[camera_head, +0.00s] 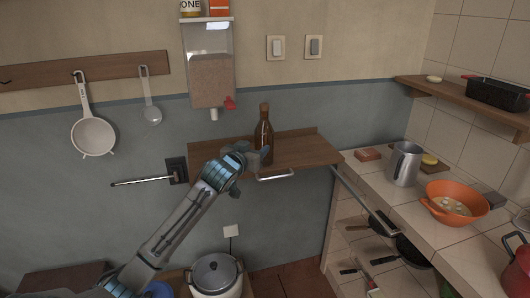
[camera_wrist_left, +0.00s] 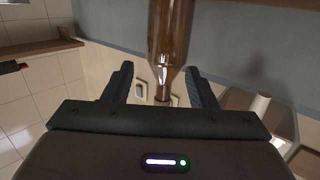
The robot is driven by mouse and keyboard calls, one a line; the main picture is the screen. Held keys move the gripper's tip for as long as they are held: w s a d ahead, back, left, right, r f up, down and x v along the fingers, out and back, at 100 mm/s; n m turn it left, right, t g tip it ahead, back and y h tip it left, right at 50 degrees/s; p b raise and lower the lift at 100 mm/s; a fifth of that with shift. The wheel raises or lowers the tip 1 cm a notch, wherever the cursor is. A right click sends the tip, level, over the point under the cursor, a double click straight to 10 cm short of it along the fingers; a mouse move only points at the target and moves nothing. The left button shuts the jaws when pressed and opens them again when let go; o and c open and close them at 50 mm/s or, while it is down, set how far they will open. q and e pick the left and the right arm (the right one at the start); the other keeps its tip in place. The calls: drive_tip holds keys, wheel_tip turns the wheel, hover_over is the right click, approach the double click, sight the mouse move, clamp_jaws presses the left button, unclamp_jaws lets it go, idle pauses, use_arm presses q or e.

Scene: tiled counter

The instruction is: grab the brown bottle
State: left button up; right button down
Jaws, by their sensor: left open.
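The brown bottle (camera_head: 264,131) stands upright on the small wooden wall shelf (camera_head: 305,152) in the head view. My left gripper (camera_head: 258,157) is at the bottle's lower part, in front of it and slightly to its left, and hides some of its base. In the left wrist view, which looks upside down, the bottle (camera_wrist_left: 170,35) shows between the two spread fingers of the left gripper (camera_wrist_left: 160,72), its neck running down behind the gripper body. The fingers are open, with a gap visible on each side of the bottle. My right gripper is in neither view.
A dispenser (camera_head: 210,75) hangs on the wall above and left of the bottle. A tiled counter to the right holds a metal jug (camera_head: 405,164) and an orange colander (camera_head: 455,203). A lidded pot (camera_head: 216,275) stands below. The shelf right of the bottle is clear.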

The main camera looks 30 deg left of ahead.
use_arm(q)
drive_tip(key=t, duration=0.1)
approach(262, 117)
drive_tip(key=w+p, duration=0.1)
drive_tip(key=w, duration=0.5)
drive_tip(key=shift+w+a+p, duration=0.2)
drive_tip(key=shift+w+p, duration=0.15)
drive_tip(key=shift+p, duration=0.05)
drive_tip(key=w+p, duration=0.1)
drive_tip(key=w, duration=0.1)
drive_tip(key=w+a+p, duration=0.1)
drive_tip(key=w, duration=0.1)
drive_tip(key=shift+a+f, duration=0.1)
drive_tip(key=shift+f, duration=0.1)
drive_tip(key=shift+w+f, duration=0.1)
drive_tip(key=shift+w, duration=0.35)
drive_tip(key=shift+s, duration=0.1)
drive_tip(key=shift+c, duration=1.3)
drive_tip(key=c, duration=0.7)
clamp_jaws()
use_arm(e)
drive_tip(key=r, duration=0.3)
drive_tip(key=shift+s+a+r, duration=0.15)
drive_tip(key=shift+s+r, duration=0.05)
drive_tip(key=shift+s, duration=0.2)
